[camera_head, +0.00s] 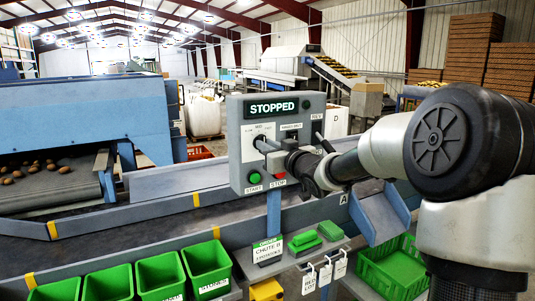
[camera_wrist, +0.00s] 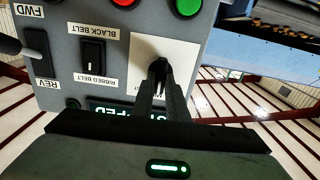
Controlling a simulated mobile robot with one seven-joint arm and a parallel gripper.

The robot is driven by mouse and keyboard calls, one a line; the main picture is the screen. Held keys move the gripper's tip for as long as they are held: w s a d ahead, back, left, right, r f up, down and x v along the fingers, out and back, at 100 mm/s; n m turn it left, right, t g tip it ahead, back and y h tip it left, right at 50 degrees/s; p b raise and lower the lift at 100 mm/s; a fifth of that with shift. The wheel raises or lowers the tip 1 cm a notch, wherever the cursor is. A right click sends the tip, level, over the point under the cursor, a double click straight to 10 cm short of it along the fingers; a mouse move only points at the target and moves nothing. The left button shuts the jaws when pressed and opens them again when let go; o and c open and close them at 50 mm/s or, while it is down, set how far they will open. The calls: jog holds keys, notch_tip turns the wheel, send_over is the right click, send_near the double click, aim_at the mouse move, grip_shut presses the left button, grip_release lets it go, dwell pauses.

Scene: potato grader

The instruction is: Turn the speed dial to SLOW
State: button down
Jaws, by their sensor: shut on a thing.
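The grey control box (camera_head: 236,150) stands on a post, its display (camera_head: 271,107) reading STOPPED. The speed dial sits on a white label plate (camera_wrist: 184,52) and is mostly hidden by my fingers, so its pointer direction cannot be read. The plate also shows at the upper left of the box (camera_head: 258,131) in the head view. My gripper (camera_wrist: 158,68) reaches in from the right in the head view, its fingers shut on the dial. The wrist view shows the panel upside down.
A belt selector switch (camera_wrist: 93,55) and a FWD/REV lever (camera_wrist: 36,52) sit beside the dial. Below the dial are a green START button (camera_head: 254,177) and a red STOP button (camera_head: 278,179). Green bins (camera_head: 160,272) and a green crate (camera_head: 393,267) stand below.

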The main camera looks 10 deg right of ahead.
jog(key=shift+a+f+n+b, duration=0.1)
jog(key=shift+a+n+b, duration=0.05)
jog(key=shift+n+b, duration=3.05)
jog(key=shift+n+p, duration=0.6)
jog(key=shift+n, duration=0.2)
jog(key=c, duration=1.7)
grip_release()
jog(key=shift+c, duration=0.2)
jog(key=shift+s, duration=0.1)
jog(key=p+v, duration=0.1)
jog(key=v, duration=1.6)
jog(key=shift+s, duration=0.15)
